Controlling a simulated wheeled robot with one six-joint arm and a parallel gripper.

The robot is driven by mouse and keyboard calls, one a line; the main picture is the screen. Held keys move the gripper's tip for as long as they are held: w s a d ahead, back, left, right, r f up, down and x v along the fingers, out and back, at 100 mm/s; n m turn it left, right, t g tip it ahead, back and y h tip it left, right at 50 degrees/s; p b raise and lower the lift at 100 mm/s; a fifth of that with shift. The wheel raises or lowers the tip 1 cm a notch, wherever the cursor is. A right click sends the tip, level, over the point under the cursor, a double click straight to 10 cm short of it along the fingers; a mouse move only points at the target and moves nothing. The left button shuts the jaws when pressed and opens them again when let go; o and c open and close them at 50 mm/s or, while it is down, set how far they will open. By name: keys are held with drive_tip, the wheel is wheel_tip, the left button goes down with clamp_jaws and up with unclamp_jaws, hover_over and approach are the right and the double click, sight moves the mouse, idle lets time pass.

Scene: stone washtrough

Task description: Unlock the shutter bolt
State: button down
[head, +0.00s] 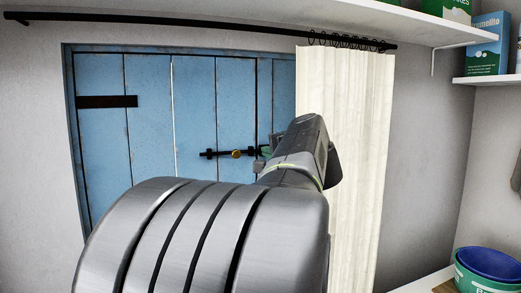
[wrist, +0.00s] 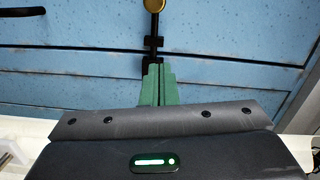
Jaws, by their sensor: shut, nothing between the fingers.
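The black shutter bolt (head: 220,154) lies level across the blue shutter (head: 148,112), with a round brass knob (head: 236,154) on it. In the wrist view the bolt (wrist: 150,42) runs up from the fingertips to the brass knob (wrist: 154,5) at the top edge. My gripper (wrist: 158,68) has green fingers, shut together and empty. Its tips appear at the black bracket at the bolt's end, apart from the knob; I cannot tell whether they touch. In the head view my arm hides much of the gripper and the lower shutter.
A cream curtain (head: 348,150) hangs from a black rod (head: 200,27) just right of my gripper. A black hinge strap (head: 107,102) is on the shutter's left. Shelves with boxes (head: 487,45) are at upper right. Blue and green tubs (head: 488,264) stand at lower right.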

sight(227, 152)
drive_tip(key=a, duration=0.1)
drive_tip(key=w+a+p, duration=0.1)
drive_tip(key=w+a, duration=0.1)
drive_tip(key=a, duration=0.1)
drive_tip(key=shift+w+f+p, duration=0.1)
drive_tip(key=shift+f+p, duration=0.05)
drive_tip(key=shift+p, duration=0.15)
drive_tip(key=shift+a, duration=0.35)
drive_tip(key=shift+a+f, duration=0.2)
drive_tip(key=shift+f, duration=0.05)
drive_tip(key=shift+s+a+p, duration=0.1)
drive_tip(key=shift+s+a, duration=0.15)
drive_tip(key=shift+a, duration=0.45)
drive_tip(key=shift+s+a+p, duration=0.1)
drive_tip(key=shift+s+a, duration=0.2)
drive_tip(key=shift+a, duration=0.45)
drive_tip(key=shift+s+a+p, duration=0.1)
drive_tip(key=shift+s+a, duration=0.15)
drive_tip(key=shift+a, duration=0.45)
